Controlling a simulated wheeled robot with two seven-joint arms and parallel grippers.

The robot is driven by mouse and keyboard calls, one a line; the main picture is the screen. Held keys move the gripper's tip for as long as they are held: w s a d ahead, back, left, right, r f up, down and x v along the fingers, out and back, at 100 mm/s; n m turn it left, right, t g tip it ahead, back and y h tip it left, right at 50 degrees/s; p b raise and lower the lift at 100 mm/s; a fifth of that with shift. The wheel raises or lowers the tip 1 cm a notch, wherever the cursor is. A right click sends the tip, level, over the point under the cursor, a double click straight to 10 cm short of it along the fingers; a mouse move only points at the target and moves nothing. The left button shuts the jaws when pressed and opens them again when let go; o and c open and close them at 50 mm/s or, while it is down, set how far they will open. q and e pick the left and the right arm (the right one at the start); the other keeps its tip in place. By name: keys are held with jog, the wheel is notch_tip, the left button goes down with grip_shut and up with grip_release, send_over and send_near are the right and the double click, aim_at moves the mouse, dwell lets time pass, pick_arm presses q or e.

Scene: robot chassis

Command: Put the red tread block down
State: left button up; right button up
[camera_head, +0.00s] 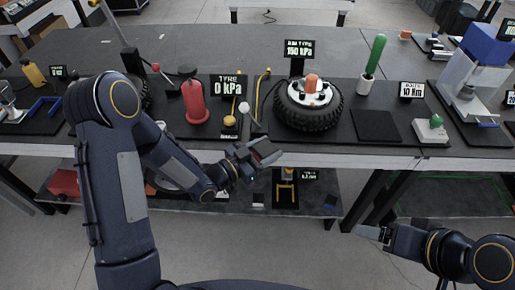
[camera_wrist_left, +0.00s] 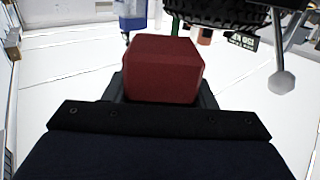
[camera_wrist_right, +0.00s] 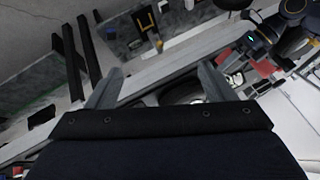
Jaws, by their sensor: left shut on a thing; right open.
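The red tread block (camera_wrist_left: 163,68) is held between the fingers of my left gripper (camera_wrist_left: 163,90) in the left wrist view. In the head view the left gripper (camera_head: 258,153) is at the table's front edge, left of and in front of the tyre, with the dark red block (camera_head: 264,148) partly hidden between its fingers. My right gripper (camera_head: 372,234) is low at the right, in front of the table. The right wrist view shows its fingers (camera_wrist_right: 158,88) apart with nothing between them.
A tyre (camera_head: 308,108) with a white hub stands on the table behind the left gripper. A red pump-like cylinder (camera_head: 194,102) and a 0 kPa sign (camera_head: 229,86) stand to its left. A flat black pad (camera_head: 376,125) right of the tyre is bare. A lower shelf (camera_head: 315,195) holds small items.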

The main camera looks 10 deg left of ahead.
pick_arm(q)
jog(key=w+d+f+m+g+h, duration=0.2)
jog(key=f+g, duration=0.1)
jog(key=shift+w+d+f+m+h, duration=0.1)
jog(key=shift+w+f+m+h, duration=0.05)
jog(key=shift+w+m+h, duration=0.2)
pick_arm(e)
jog(key=shift+c, duration=1.4)
jog(key=shift+w+r+n, duration=0.1)
jog(key=shift+w+n, duration=0.15)
jog(key=shift+n, duration=0.25)
jog(key=shift+c, duration=0.2)
jog(key=m+g+h, duration=0.2)
jog(key=m, duration=2.7)
send_near(275, 146)
pick_arm(q)
jog(key=shift+w+d+f+m+g, duration=0.15)
jog(key=shift+m+g, duration=0.1)
jog(key=shift+g, duration=0.25)
pick_arm(e)
jog(key=shift+m, duration=0.3)
jog(key=x, duration=1.1)
jog(key=shift+w+d, duration=0.1)
jog(key=shift+w, duration=0.3)
